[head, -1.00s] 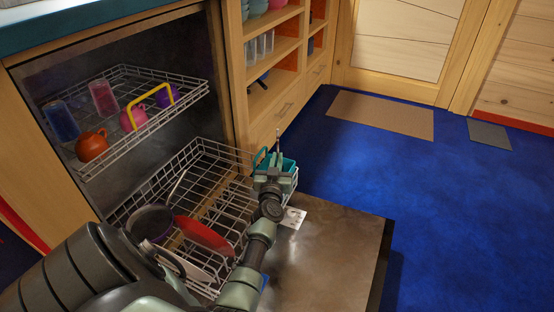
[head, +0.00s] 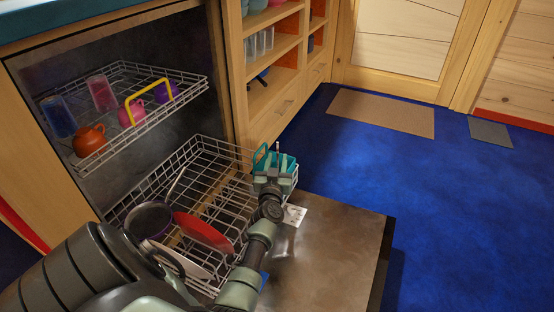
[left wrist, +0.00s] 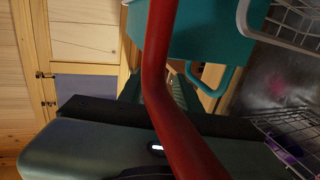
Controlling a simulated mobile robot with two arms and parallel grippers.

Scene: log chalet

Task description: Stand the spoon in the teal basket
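The teal basket (head: 289,170) sits at the right front corner of the lower dishwasher rack. It also fills the upper part of the left wrist view (left wrist: 215,40), with its looped handle below. My left gripper (head: 268,180) is at the basket's near side, partly hiding it. In the left wrist view a long, curved red handle, the spoon's (left wrist: 160,75), runs close to the camera between the gripper's fingers, which appear shut on it. A thin upright tip shows above the gripper in the head view. The spoon's lower end is hidden. My right gripper is not in view.
The lower rack (head: 190,160) holds a red plate (head: 203,232), a pale plate and a dark pan (head: 150,218). The upper rack (head: 150,110) holds cups and mugs. The open dishwasher door (head: 335,255) lies below. Shelves (head: 270,95) stand behind; blue floor is clear at right.

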